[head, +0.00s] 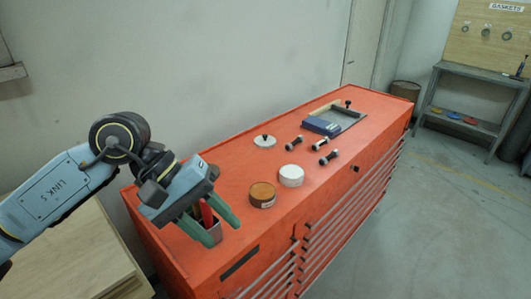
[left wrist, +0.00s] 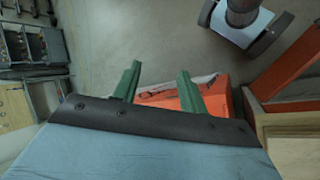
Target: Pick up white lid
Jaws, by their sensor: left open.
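A flat, round white lid (head: 264,141) with a dark knob lies on the red cabinet top, near its wall-side edge. A round white container (head: 291,175) with a white top stands nearer the front edge. My left gripper (head: 222,230) has green fingers spread apart at the cabinet's near end, well to the left of and nearer than the lid. Its open fingers (left wrist: 160,68) also show in the left wrist view, with no lid between them. My right gripper is not in view.
A grey cup (head: 213,234) with red handles stands beside or behind my left fingers. A brown-topped tin (head: 262,195), several dark-ended bolts (head: 294,143) and a blue box (head: 321,126) are also on the cabinet (head: 235,165). The wall runs along its back.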

